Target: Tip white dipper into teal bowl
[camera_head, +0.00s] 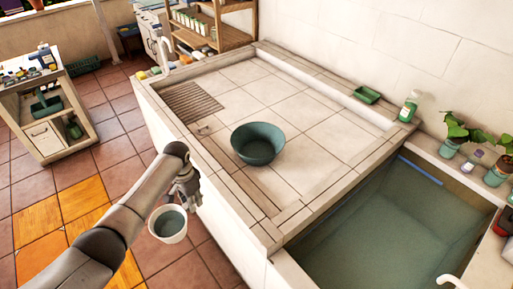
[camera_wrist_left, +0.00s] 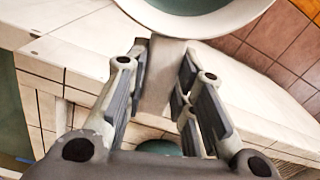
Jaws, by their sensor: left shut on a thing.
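The white dipper (camera_head: 168,238) hangs beside the front wall of the tiled basin counter, held out over the floor. Its cup looks upright, with grey-teal liquid inside. My left gripper (camera_head: 187,192) is shut on the dipper's handle. In the left wrist view the handle (camera_wrist_left: 160,92) lies between the fingers, and the cup (camera_wrist_left: 225,27) is at the top edge. The teal bowl (camera_head: 258,143) stands on the tiled counter, right of and beyond the gripper; its inside looks empty. My right gripper is not in view.
The tiled counter (camera_head: 310,120) is clear around the bowl, with a raised front ledge between dipper and bowl. A water-filled basin (camera_head: 390,230) lies at right. A green dish (camera_head: 367,95) and green bottle (camera_head: 409,106) stand along the back. A wooden cart (camera_head: 45,110) stands at left.

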